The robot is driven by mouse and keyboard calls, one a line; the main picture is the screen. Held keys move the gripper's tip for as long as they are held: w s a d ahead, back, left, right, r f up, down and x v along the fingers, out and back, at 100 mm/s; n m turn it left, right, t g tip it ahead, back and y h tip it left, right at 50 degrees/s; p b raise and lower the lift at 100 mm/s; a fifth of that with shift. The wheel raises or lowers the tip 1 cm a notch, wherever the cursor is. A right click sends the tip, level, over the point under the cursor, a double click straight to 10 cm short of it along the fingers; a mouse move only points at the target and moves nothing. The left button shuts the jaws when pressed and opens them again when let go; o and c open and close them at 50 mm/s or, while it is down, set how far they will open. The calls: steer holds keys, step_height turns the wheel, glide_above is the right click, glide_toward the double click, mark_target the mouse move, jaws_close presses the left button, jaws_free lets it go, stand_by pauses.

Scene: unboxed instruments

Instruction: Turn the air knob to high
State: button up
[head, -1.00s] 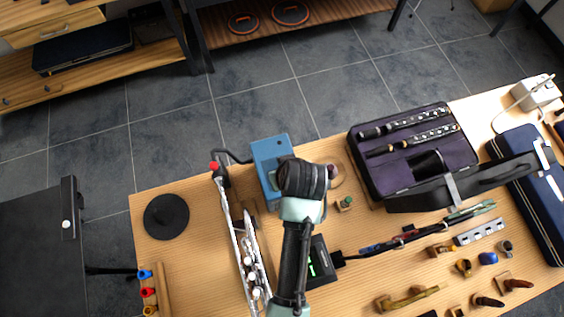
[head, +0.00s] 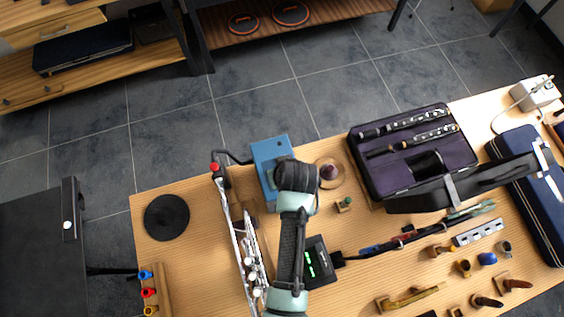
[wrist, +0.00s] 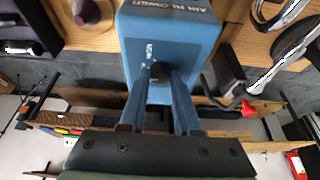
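The blue air blower box (head: 270,151) stands at the back edge of the table, left of the instrument case. In the wrist view its blue body (wrist: 170,35) is ahead of my gripper, with "AIR BLOWER" lettering on one face. A small dark knob (wrist: 160,70) sits on the face toward me. My gripper (wrist: 161,72) has its two fingertips on either side of this knob, with a narrow gap between the fingers. Whether they press on it is not clear. The knob's pointer and setting are not readable. In the head view my arm hides the fingers and knob.
A silver flute-like instrument (head: 245,245) lies left of my arm, and a black display box (head: 318,262) is right of it. A round wooden piece (head: 330,172) and an open case (head: 372,175) stand right of the blower. A black disc (head: 166,217) lies left.

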jaws_close()
steer(key=shift+a+m, duration=0.1)
steer(key=shift+m, duration=0.2)
steer(key=m+h+p, duration=0.1)
steer(key=m, duration=0.1)
steer(key=m+h, duration=0.1)
steer(key=m, duration=0.1)
steer(key=shift+a+r+p, duration=0.1)
steer(key=shift+a+p, duration=0.1)
steer(key=shift+p, duration=0.2)
steer(key=m+h, duration=0.1)
steer(key=m, duration=0.2)
steer(key=shift+w+a+m, duration=0.1)
steer(key=shift+m, duration=0.3)
steer(key=shift+a+m+g+h+b, duration=0.1)
steer(key=shift+m+g+h+b, duration=0.45)
steer(key=shift+m, duration=1.15)
steer(key=shift+h, duration=0.25)
